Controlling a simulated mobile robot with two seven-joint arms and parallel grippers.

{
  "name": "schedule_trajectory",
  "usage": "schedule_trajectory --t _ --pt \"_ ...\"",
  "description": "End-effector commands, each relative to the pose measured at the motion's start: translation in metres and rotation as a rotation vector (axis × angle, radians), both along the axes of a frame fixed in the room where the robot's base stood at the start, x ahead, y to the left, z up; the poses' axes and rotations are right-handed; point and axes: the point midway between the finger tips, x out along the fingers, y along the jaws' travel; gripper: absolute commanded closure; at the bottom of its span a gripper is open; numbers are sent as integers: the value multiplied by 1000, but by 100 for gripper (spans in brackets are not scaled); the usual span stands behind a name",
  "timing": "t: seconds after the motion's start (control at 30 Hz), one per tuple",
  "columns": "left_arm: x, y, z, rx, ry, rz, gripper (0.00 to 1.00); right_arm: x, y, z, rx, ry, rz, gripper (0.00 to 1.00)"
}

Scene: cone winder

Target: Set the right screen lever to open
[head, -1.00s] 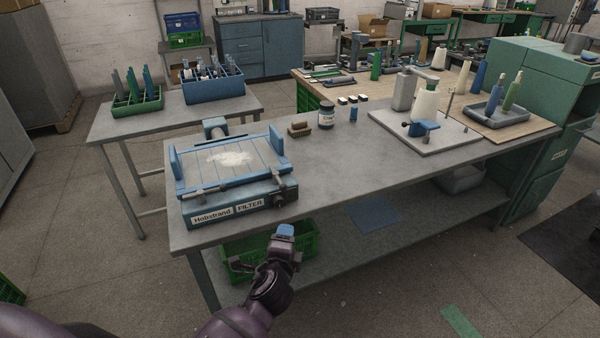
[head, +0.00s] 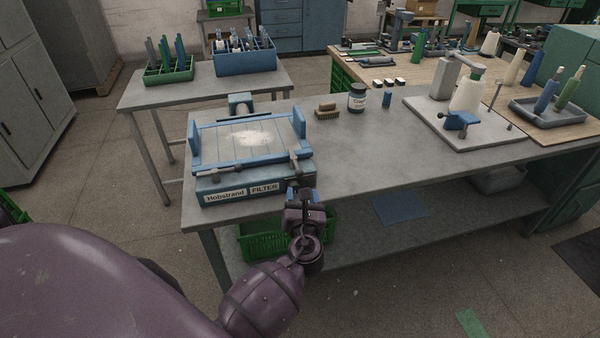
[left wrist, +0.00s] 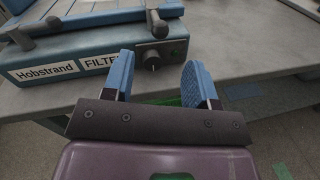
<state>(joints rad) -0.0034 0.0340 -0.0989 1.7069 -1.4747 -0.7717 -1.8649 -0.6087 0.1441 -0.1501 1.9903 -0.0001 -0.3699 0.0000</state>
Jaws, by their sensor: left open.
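The blue-grey filter unit (head: 225,183), labelled "Hobstrand FILTER", sits on the near left of the grey bench, with pale powder on its slatted screen (head: 246,137). Its right screen lever (head: 295,163) is a dark grey handle at the front right corner, pointing towards me; it also shows in the left wrist view (left wrist: 157,22). The left lever (head: 205,174) lies sideways along the front edge. My left gripper (head: 304,191) is open and empty at the bench edge, just in front of the unit's right front corner. In the left wrist view its blue fingers (left wrist: 158,66) spread below the right lever. My right gripper is out of view.
A dark round knob (left wrist: 152,58) sits on the unit's front below the right lever. A green crate (head: 262,240) stands under the bench. A brush (head: 327,110) and a jar (head: 357,97) stand behind to the right.

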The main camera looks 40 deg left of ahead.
Motion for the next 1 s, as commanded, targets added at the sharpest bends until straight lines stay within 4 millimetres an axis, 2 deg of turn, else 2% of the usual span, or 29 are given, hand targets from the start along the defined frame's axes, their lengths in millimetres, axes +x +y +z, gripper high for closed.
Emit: schedule_trajectory --t 0.3,0.5,0.7,1.0 --pt "43 34 0 -1 -1 1 47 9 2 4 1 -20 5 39" --pt "63 50 -1 -2 0 0 47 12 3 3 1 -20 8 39" --pt "71 56 0 -4 -1 0 47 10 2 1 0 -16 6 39" --pt "72 57 0 -4 -2 0 49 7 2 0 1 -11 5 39"
